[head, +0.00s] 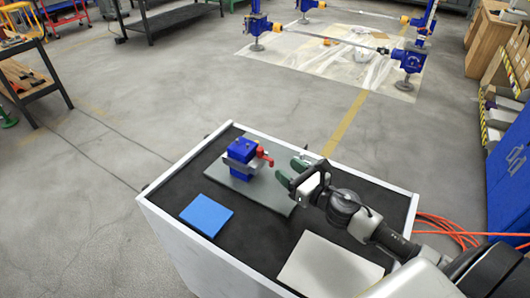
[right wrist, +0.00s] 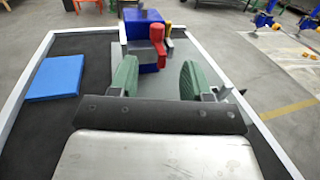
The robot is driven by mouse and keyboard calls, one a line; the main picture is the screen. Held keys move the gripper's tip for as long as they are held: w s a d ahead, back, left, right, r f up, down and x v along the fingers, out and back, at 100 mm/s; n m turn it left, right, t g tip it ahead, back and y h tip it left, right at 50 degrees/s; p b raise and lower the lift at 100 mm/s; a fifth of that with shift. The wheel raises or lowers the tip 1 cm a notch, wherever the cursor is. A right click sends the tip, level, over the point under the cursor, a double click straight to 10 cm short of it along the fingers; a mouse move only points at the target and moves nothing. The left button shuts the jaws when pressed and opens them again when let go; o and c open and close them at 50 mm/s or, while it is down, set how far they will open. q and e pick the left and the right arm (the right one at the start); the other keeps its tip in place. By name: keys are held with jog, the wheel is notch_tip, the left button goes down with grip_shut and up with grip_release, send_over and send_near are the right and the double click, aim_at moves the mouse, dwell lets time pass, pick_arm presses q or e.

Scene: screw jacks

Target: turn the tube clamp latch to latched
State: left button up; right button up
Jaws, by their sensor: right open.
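The tube clamp (head: 241,158) is a blue block with a grey metal band, standing on a dark grey plate (head: 266,194) on the cart top. Its red latch (head: 264,156) sticks out on the right side, towards my right gripper (head: 291,172). In the right wrist view the clamp (right wrist: 145,28) is ahead, and the red latch (right wrist: 158,38) shows beyond the green fingertips, with a yellow bit beside it. My right gripper (right wrist: 161,80) is open and empty, its fingers apart and short of the latch. My left gripper is not in view.
A blue pad (head: 206,215) lies on the cart's black top, left of the plate. A pale flat sheet (head: 328,268) lies at the front right. A raised white rim (head: 185,170) edges the cart. Orange cables lie on the floor at right.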

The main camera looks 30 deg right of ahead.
aim_at(263, 152)
jog(key=p+x, duration=0.2)
jog(key=x, duration=0.6)
jog(key=shift+w+a+r, duration=0.15)
jog(key=shift+w, duration=0.1)
jog(key=shift+w+a, duration=0.2)
jog(key=shift+w, duration=0.15)
grip_shut()
